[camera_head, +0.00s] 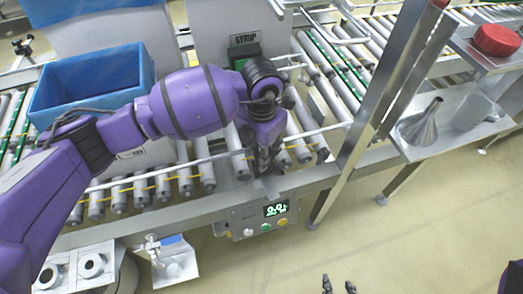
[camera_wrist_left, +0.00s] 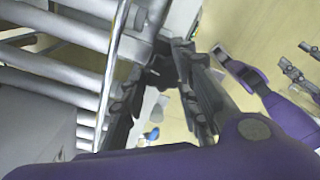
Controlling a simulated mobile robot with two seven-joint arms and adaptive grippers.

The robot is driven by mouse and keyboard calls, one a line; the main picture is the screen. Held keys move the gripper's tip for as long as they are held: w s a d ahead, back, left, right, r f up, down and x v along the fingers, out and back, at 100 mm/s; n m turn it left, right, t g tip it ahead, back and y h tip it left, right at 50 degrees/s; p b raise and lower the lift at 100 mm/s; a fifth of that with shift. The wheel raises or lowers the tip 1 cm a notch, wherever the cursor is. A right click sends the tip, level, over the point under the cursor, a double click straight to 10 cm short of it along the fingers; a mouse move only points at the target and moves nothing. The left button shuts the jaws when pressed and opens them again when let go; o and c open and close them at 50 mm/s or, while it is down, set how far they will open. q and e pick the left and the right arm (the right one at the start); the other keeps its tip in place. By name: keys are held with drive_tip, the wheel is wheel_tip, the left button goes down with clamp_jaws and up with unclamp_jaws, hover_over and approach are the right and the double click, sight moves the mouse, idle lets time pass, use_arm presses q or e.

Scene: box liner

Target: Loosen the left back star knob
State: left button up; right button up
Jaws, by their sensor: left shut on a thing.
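My left gripper (camera_head: 264,160) reaches down to the near guide rail of the roller conveyor, just above the control panel. In the left wrist view its fingers (camera_wrist_left: 160,100) are closed around a dark star knob (camera_wrist_left: 160,70) at the rail; the knob is mostly hidden by the fingers. In the head view the gripper hides this knob. A black star knob (camera_head: 22,46) stands at the far left. My right gripper (camera_head: 338,285) is open and empty above the floor at the bottom edge.
A blue-lined box (camera_head: 88,85) stands on the rollers at left. A control panel with a green display (camera_head: 275,209) hangs below the rail. A steel post (camera_head: 365,110) and a shelf with a funnel (camera_head: 420,125) and a jug (camera_head: 475,112) stand at right. The floor in front is clear.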

use_arm(q)
drive_tip(key=shift+w+a+m, duration=0.15)
drive_tip(key=shift+w+m, duration=0.05)
drive_tip(key=shift+m, duration=0.4)
drive_tip(key=o, duration=1)
drive_tip(key=shift+a, duration=0.1)
drive_tip(key=shift+r, duration=0.4)
wheel_tip(320, 180, up, 7)
drive_tip(key=shift+f, duration=0.15)
